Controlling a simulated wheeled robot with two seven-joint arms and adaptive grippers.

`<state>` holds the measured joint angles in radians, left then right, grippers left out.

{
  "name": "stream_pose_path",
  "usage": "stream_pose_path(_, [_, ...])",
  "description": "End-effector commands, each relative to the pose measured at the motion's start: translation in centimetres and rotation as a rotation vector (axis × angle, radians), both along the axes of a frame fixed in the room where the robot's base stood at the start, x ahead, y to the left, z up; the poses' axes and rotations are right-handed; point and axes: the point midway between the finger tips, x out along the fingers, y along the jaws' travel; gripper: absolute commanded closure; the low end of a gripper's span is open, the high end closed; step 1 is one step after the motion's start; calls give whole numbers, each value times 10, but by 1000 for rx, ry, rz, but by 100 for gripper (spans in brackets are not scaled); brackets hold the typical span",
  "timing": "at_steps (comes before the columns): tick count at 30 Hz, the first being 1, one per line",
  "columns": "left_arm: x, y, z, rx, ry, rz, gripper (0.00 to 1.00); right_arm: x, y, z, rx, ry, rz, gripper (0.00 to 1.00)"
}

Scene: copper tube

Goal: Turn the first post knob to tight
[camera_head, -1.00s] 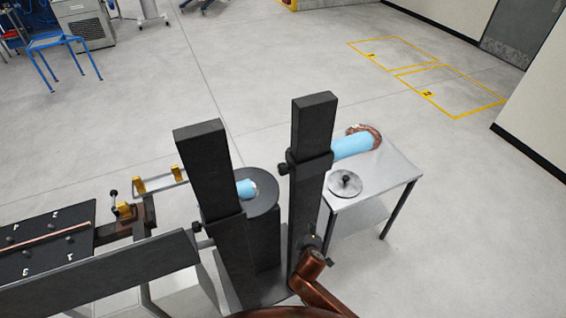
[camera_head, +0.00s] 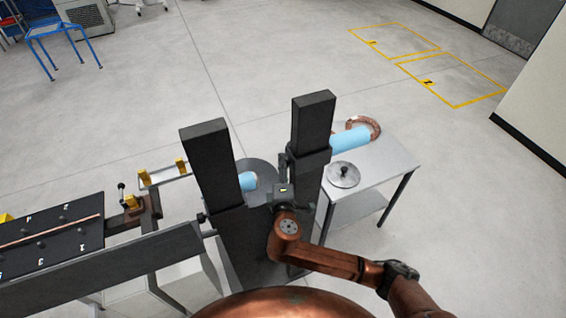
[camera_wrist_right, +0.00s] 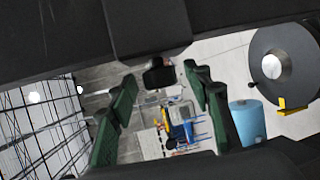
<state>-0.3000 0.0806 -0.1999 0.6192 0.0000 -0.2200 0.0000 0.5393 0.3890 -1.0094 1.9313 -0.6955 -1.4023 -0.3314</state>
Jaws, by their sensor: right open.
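Two dark upright posts stand in the head view, the left post (camera_head: 212,165) and the right post (camera_head: 312,125), each with a sliding collar. A small knob (camera_head: 201,218) sticks out of the left post's collar. My right gripper (camera_head: 283,170) is at the left side of the right post's collar and hides that post's knob there. In the right wrist view my right gripper (camera_wrist_right: 162,88) is open, its green fingers on both sides of a dark knob (camera_wrist_right: 158,74). I cannot tell whether they touch it. My left gripper is out of view.
A grey disc with a blue core (camera_head: 249,182) sits between the posts. A dark numbered board (camera_head: 50,238) is at left.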

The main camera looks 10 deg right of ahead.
Motion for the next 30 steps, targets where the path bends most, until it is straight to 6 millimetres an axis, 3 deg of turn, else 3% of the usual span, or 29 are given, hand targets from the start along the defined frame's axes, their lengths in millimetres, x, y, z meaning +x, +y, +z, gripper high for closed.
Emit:
stream_pose_path(6, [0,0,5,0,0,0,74,18,-1,-3,-1,1,1,55])
stream_pose_path(15, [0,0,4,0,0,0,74,20,-2,-4,1,1,1,55])
stream_pose_path(30, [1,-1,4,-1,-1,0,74,20,-2,-4,1,2,1,90])
